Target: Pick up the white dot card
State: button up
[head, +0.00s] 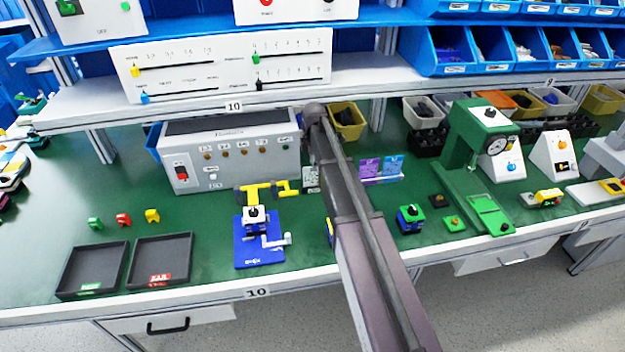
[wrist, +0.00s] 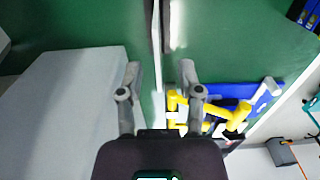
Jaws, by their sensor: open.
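In the head view a pale card with dark marks (head: 311,179) stands upright on the green bench, just left of my arm, which may hide part of it. A purple card (head: 370,169) and a blue card (head: 393,166) stand to the right of my arm. In the wrist view my gripper (wrist: 160,68) is open, its two fingers apart. A thin pale upright edge (wrist: 156,45) runs between the fingers, seen nearly edge-on; I cannot tell which card it belongs to. My gripper is hidden behind my arm in the head view.
A grey control box (head: 235,155) stands left of the card and shows close beside the left finger in the wrist view (wrist: 65,115). A blue and yellow fixture (head: 262,254) stands in front. A shelf (head: 215,103) overhangs the bench. Two dark trays (head: 92,268) lie left.

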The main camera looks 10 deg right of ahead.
aim_at(313, 173)
jog(key=shift+f, duration=0.15)
jog(key=shift+w+f+b, duration=0.1)
jog(key=shift+f+b, duration=2.35)
jog(key=shift+b, duration=0.15)
grip_shut()
